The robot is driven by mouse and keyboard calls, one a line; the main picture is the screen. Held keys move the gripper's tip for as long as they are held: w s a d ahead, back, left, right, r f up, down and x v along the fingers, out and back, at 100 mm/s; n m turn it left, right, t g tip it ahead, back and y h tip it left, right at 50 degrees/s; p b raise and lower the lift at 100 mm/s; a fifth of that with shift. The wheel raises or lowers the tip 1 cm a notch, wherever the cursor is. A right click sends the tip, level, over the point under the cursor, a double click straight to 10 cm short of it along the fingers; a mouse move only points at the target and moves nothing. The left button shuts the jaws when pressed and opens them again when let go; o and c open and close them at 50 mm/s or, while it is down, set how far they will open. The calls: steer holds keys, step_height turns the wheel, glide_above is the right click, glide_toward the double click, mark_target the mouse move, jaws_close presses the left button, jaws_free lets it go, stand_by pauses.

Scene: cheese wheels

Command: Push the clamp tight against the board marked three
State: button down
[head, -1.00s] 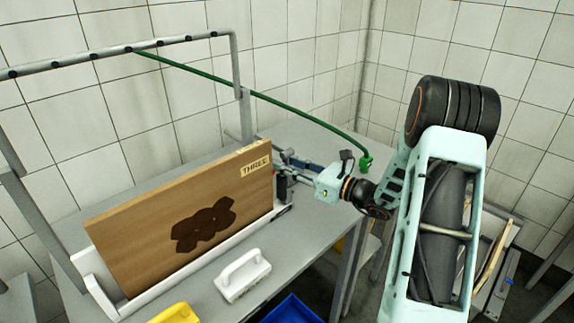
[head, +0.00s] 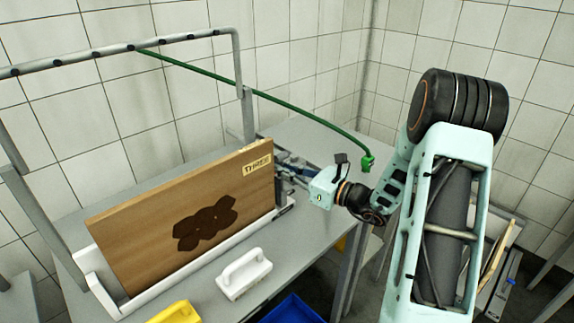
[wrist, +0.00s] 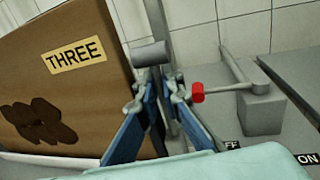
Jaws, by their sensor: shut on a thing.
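The wooden board (head: 130,238) marked THREE stands on edge in a white holder, with a dark stain on its face. It also fills the left of the wrist view (wrist: 85,100). My gripper (head: 284,168) is at the board's right end; its blue fingers (wrist: 158,88) show in the wrist view. They are closed around a grey upright part with a grey cylinder (wrist: 150,54) at its top, which looks like the clamp. This part is close beside the board's edge. I cannot tell whether it touches the board. The fingers hide its lower part.
A red-tipped lever (wrist: 197,92) and a grey block (wrist: 262,110) are right of my fingers, near an ON label (wrist: 307,158). A white handled block (head: 243,273) and a yellow one (head: 176,313) sit in front. A green hose (head: 290,100) hangs above.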

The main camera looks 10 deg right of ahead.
steer(key=c, duration=2.1)
jaws_free()
steer(key=shift+s+a, duration=0.1)
steer(key=shift+w+d, duration=0.2)
steer(key=shift+d, duration=0.05)
steer(key=w+d+v, duration=0.2)
steer(key=v, duration=0.8)
steer(key=s+a+f+n+g, duration=0.2)
steer(key=s+a+n+g, duration=0.35)
steer(key=s+g, duration=0.4)
steer(key=s+d+n+g+h, duration=0.1)
steer(key=s+n+g+h, duration=0.1)
steer(key=s, duration=0.5)
steer(key=s+d+n+g+h+p, duration=0.1)
steer(key=s+d+n+h, duration=0.1)
steer(key=s, duration=0.5)
steer(key=shift+s+d+r+g+h, duration=0.25)
steer(key=shift+s+g+h, duration=0.15)
steer(key=shift+h, duration=0.4)
